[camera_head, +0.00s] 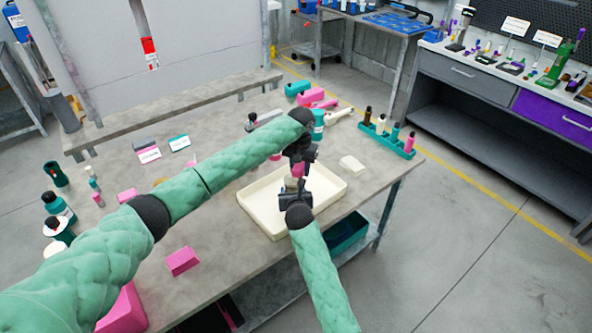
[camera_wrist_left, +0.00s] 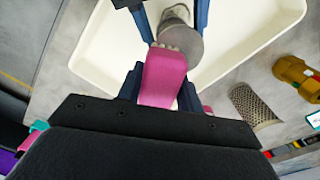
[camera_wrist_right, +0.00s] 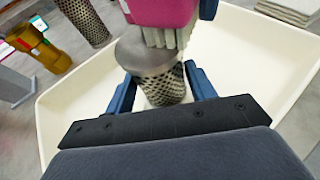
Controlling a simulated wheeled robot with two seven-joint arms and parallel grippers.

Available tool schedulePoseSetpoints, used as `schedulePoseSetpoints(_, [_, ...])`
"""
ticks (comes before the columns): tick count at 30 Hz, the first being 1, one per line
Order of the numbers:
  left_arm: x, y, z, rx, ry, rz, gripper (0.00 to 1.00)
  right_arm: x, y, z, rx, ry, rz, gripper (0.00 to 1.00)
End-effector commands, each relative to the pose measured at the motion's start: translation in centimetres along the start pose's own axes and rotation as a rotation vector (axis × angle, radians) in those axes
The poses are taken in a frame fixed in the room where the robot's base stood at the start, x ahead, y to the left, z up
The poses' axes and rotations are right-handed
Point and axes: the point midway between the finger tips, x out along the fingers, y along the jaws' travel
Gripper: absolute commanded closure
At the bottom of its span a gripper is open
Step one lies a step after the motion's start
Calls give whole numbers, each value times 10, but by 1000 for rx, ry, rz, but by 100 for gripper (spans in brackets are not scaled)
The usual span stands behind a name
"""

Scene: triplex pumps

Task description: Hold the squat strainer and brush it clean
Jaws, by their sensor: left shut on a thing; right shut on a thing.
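My left gripper (camera_head: 299,158) is shut on a pink brush (camera_wrist_left: 163,78) with pale bristles. My right gripper (camera_head: 296,197) is shut on the squat strainer (camera_wrist_right: 160,86), a short metal cylinder with a perforated wall and a smooth grey end. In the right wrist view the brush (camera_wrist_right: 160,12) is above the strainer, its bristles at the strainer's upper side and seeming to touch it. In the left wrist view the strainer (camera_wrist_left: 182,42) is just past the bristle end. Both are over the cream tray (camera_head: 335,186). The strainer is mostly hidden in the head view.
A taller perforated strainer (camera_wrist_left: 252,106) and a brass-coloured fitting (camera_wrist_left: 296,76) lie outside the tray. Pink blocks (camera_head: 183,261) and bottles (camera_head: 58,205) stand at left on the grey table.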

Motion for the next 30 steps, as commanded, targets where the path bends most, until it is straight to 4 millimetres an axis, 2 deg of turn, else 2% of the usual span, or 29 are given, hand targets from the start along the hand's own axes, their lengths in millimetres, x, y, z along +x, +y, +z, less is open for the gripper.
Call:
schedulePoseSetpoints(8, [-1, -2, 5, -1, -1, 0, 82, 0, 0, 1, 0, -2, 1, 69])
schedulePoseSetpoints(18, [-2, -16, 24, -1, 0, 1, 82, 0, 0, 1, 0, -1, 0, 69])
schedulePoseSetpoints(30, [-1, -26, 37, -2, 1, 0, 82, 0, 0, 0, 0, 0, 0, 69])
